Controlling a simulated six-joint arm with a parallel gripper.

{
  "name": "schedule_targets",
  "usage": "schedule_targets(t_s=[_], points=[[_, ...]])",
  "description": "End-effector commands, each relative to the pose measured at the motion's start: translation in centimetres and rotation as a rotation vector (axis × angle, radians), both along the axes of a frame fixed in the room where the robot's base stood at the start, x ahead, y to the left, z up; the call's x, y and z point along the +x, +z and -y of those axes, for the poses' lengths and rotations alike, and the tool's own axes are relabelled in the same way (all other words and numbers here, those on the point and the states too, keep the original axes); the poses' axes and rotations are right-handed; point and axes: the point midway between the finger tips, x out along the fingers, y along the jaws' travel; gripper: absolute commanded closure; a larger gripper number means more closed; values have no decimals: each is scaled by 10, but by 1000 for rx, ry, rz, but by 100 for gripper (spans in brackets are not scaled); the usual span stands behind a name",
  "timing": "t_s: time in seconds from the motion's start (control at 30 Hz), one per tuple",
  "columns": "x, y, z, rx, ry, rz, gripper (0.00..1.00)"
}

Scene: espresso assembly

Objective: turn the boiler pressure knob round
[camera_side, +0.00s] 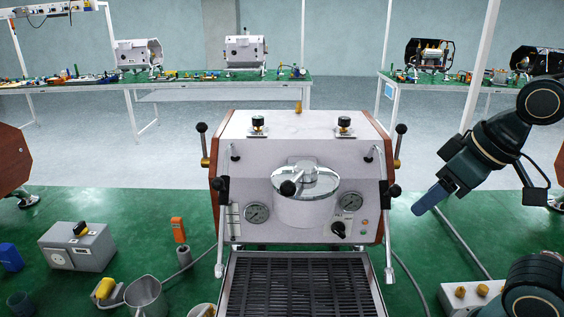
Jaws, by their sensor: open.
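The white espresso machine (250,150) stands in the middle of the green bench with its front panel facing the camera. A black knob (338,229) sits low on the right of the panel, below a round gauge (350,201). Two more black knobs, a left one (258,122) and a right one (344,122), stand on the top edge. I cannot tell from labels which is the boiler pressure knob. My gripper (420,208) is right of the machine, apart from it, pointing down and left. Its jaws are open, seen nearly edge-on, with nothing between them.
Slim levers (386,225) flank the machine's front, and a black drip grate (300,285) extends below. A metal jug (145,297) and a grey box (78,247) stand at left. A white box with brass knobs (465,294) is at lower right.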

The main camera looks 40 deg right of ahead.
Motion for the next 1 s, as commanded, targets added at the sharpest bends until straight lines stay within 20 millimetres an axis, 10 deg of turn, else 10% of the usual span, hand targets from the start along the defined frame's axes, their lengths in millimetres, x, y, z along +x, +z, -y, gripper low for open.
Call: schedule_targets(t_s=[1.0], points=[[245, 71, 7, -101, -463, 303, 48]])
